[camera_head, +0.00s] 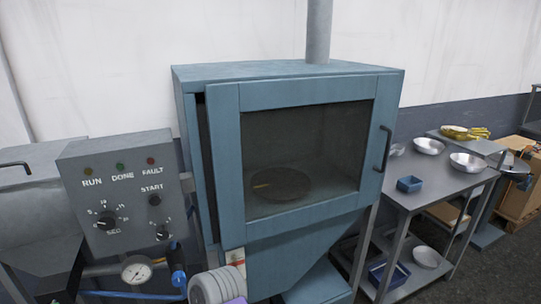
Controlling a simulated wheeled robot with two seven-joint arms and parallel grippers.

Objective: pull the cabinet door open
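The blue-grey cabinet (285,70) stands in the middle of the head view. Its door (226,150) has a blue frame around a large dark window (300,140). A dark upright handle (384,148) is on the right side of the door, with no gripper on it. A dark gap shows along the door's left edge; I cannot tell whether the door is ajar. A round brown pan (280,185) shows through the window, lying inside. Neither of my grippers can be made out in this view.
A control box (120,190) with knobs and lamps stands left of the cabinet. A grey ribbed part (215,286) is at the bottom edge, below the door.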

